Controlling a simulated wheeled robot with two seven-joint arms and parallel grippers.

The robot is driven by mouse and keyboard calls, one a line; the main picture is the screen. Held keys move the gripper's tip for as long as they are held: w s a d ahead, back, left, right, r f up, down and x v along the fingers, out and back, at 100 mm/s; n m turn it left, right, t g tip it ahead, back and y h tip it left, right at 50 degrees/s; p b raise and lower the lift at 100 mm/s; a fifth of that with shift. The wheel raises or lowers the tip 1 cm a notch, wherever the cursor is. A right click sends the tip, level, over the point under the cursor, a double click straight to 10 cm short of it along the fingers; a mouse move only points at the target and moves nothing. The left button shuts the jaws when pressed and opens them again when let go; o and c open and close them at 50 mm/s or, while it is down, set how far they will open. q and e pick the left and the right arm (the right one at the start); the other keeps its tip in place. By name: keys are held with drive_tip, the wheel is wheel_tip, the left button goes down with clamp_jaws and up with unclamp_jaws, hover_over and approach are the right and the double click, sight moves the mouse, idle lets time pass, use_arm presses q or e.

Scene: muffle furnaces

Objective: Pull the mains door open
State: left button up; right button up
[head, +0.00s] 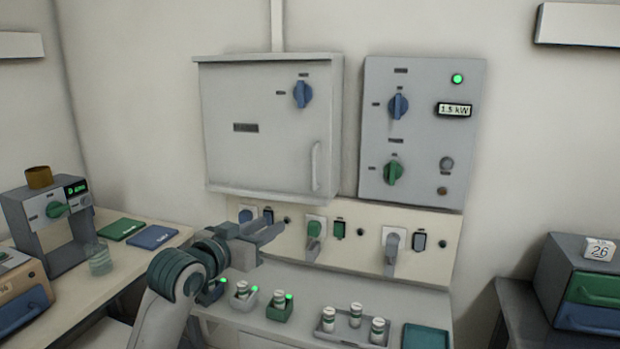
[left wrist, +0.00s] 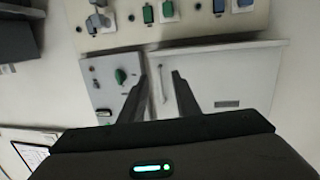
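The mains door (head: 262,130) is the front of a grey wall box in the head view and looks closed. It has a blue knob (head: 302,93) near its top and a pale vertical handle (head: 316,165) at its lower right. My left gripper (head: 273,226) is below the box, left of and lower than the handle, with its fingers apart and empty. In the left wrist view, where the scene is upside down, the handle (left wrist: 163,85) shows between the open fingertips (left wrist: 162,75), seemingly at a distance. My right gripper is out of view.
A control panel (head: 425,125) with knobs is on the wall right of the box. A socket strip (head: 360,235) with plugs runs below. The bench holds small vials (head: 355,315) and green-lit blocks. A coffee-machine-like device (head: 55,220) stands left.

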use_arm(q)
wheel_tip(320, 180, up, 9)
drive_tip(key=w+d+t+h, duration=0.1)
drive_tip(key=shift+w+m, duration=0.3)
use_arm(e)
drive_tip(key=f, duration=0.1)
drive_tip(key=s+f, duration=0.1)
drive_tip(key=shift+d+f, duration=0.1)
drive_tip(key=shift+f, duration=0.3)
use_arm(q)
drive_tip(key=p, duration=0.1)
approach(313, 163)
drive_tip(key=p+x, duration=0.1)
drive_tip(key=x, duration=0.5)
drive_tip(key=shift+w+d, duration=0.15)
drive_tip(key=shift+w, duration=0.2)
drive_tip(key=shift+w+d, duration=0.3)
drive_tip(key=shift+w, duration=0.25)
drive_tip(key=shift+w+d, duration=0.15)
drive_tip(key=shift+w, duration=0.1)
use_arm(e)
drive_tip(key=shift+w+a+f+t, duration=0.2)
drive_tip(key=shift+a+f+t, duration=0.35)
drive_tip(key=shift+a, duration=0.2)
use_arm(q)
clamp_jaws()
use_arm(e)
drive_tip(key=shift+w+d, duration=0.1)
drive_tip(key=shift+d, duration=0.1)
